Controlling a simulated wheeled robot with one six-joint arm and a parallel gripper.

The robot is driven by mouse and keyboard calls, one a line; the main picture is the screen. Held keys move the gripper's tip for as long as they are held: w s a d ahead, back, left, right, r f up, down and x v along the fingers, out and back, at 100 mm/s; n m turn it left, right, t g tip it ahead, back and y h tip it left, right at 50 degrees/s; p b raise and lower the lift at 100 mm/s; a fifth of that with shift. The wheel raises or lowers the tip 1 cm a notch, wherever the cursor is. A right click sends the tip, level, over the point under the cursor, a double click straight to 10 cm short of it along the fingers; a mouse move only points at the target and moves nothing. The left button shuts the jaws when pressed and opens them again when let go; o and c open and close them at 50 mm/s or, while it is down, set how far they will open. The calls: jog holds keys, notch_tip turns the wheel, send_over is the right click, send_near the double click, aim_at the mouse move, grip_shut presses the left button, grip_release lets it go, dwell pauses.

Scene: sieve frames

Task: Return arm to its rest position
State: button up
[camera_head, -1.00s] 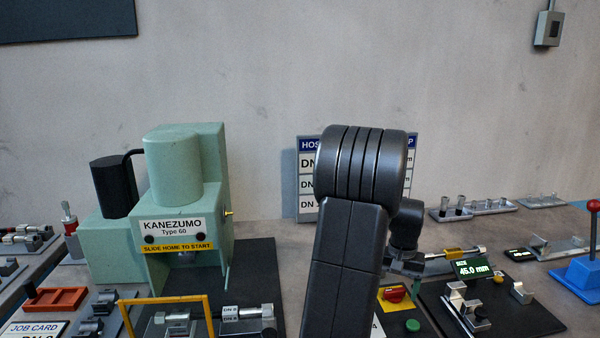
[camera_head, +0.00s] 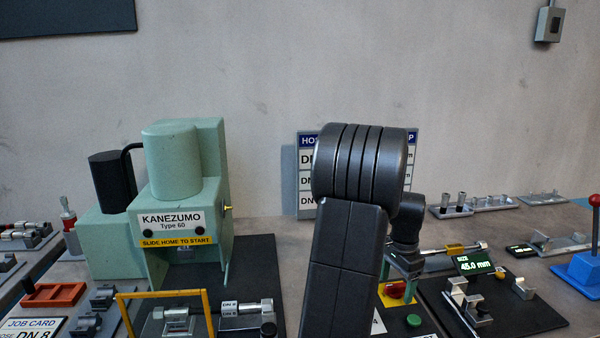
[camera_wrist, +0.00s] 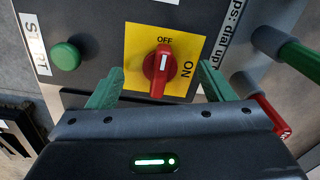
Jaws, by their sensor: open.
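My gripper (camera_wrist: 161,67) is open and empty in the wrist view, with its two green fingers apart. A red rotary switch (camera_wrist: 158,70) on a yellow plate shows beyond and between the fingers. Its handle lines up with the OFF mark, and I see no finger touching it. In the head view my dark arm (camera_head: 345,265) rises through the middle, and its wrist (camera_head: 407,220) bends down on the right above the switch panel.
A green press (camera_head: 180,165) stands left of my arm, with a yellow frame (camera_head: 162,294) in front. A green button (camera_wrist: 66,56) sits beside the switch. A size display (camera_head: 475,265) and metal fixtures (camera_head: 470,300) are at right.

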jog(key=shift+m+b, duration=0.3)
jog(key=shift+m, duration=1.1)
